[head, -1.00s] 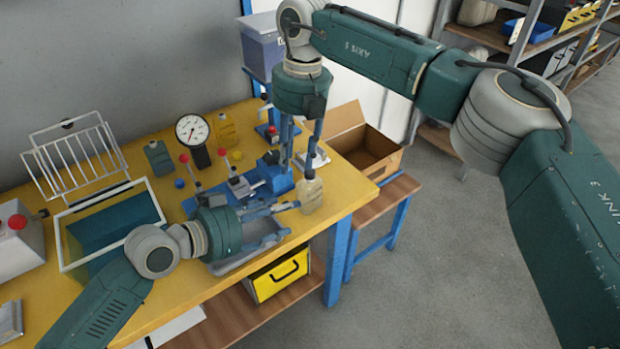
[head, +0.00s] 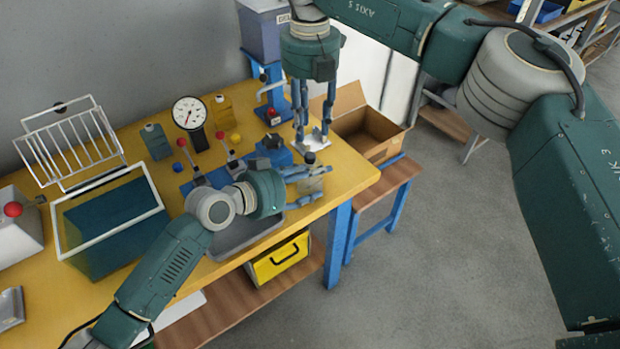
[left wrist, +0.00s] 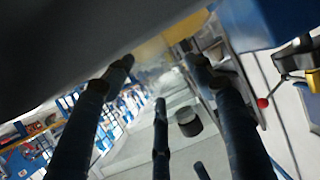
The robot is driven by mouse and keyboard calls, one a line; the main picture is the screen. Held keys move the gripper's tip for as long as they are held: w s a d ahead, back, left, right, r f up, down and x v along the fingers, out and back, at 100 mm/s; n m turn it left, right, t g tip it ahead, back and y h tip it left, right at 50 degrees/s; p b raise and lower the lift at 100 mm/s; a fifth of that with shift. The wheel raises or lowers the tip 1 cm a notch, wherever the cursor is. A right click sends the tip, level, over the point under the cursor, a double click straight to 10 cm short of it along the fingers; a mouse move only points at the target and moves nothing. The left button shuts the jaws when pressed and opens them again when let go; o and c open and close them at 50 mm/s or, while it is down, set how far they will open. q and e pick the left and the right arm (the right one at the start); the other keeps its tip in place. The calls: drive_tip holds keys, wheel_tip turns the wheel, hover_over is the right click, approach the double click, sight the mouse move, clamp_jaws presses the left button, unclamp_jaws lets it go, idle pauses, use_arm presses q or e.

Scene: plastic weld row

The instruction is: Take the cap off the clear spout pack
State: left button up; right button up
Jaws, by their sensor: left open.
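The clear spout pack (head: 314,184) stands near the front right corner of the yellow bench, with a dark cap (head: 310,158) at its top. In the left wrist view the dark cap (left wrist: 188,122) shows between the fingers, with a pale see-through shape around it. My left gripper (head: 306,180) is open, its fingers reaching in from the left at the pack's body; contact cannot be told. My right gripper (head: 313,140) points down behind and above the cap, its fingers apart and apparently empty.
A grey tray (head: 245,236) lies below my left gripper. An open cardboard box (head: 378,150) stands right of the bench.

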sight(310, 155)
use_arm(q)
drive_tip(key=shift+w+d+f, duration=0.1)
drive_tip(key=shift+w, duration=0.05)
drive_tip(key=shift+c, duration=0.2)
drive_tip(key=c, duration=1.3)
clamp_jaws()
use_arm(e)
drive_tip(key=shift+o, duration=0.9)
wheel_tip(310, 155, up, 4)
drive_tip(key=s+a+m+t+h, duration=0.1)
drive_tip(key=m, duration=0.6)
drive_tip(key=f, duration=1.1)
drive_tip(key=shift+w+d+f, duration=0.35)
drive_tip(key=shift+d, duration=0.05)
